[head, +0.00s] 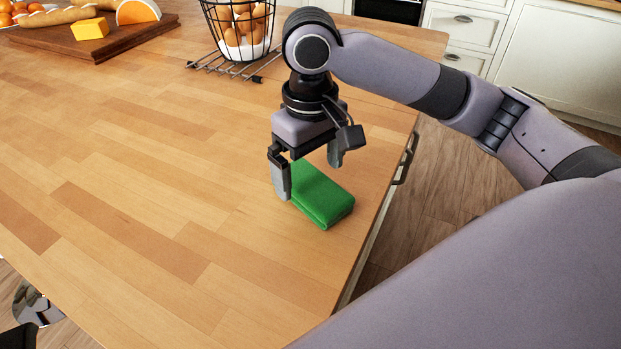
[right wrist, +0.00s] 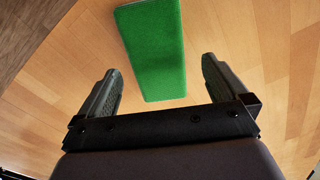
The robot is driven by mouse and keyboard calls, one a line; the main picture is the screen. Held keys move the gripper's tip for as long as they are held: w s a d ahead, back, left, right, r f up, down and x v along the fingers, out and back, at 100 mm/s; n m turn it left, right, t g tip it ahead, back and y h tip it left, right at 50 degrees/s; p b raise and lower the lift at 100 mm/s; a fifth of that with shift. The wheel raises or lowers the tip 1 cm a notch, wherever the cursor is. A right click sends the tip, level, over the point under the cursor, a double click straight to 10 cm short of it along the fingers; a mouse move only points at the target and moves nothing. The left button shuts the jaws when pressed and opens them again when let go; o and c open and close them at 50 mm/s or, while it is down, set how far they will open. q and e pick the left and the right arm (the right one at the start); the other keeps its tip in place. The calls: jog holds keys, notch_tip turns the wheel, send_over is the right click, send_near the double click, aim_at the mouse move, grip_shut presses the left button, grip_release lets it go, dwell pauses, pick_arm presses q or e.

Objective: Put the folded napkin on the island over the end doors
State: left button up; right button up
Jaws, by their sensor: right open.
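The green folded napkin (head: 322,199) lies flat on the wooden island top (head: 130,150), near its right edge. My right gripper (head: 309,178) is open just above the napkin's far part, with one finger on each side in the head view. In the right wrist view the napkin (right wrist: 154,50) extends ahead between the lines of the two open fingers (right wrist: 161,90), and no finger is seen gripping it.
A wire basket of eggs (head: 238,30) stands on a dark rack (head: 215,68) behind the gripper. A cutting board (head: 95,40) with bread and cheese lies at the far left. A door handle (head: 405,160) sticks out below the island's right edge. The island's middle and front are clear.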

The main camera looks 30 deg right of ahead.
aim_at(311, 185)
notch_tip(311, 185, up, 8)
jog(key=p, duration=0.2)
jog(key=shift+r, duration=0.2)
jog(key=shift+s, duration=0.1)
dwell(0.4)
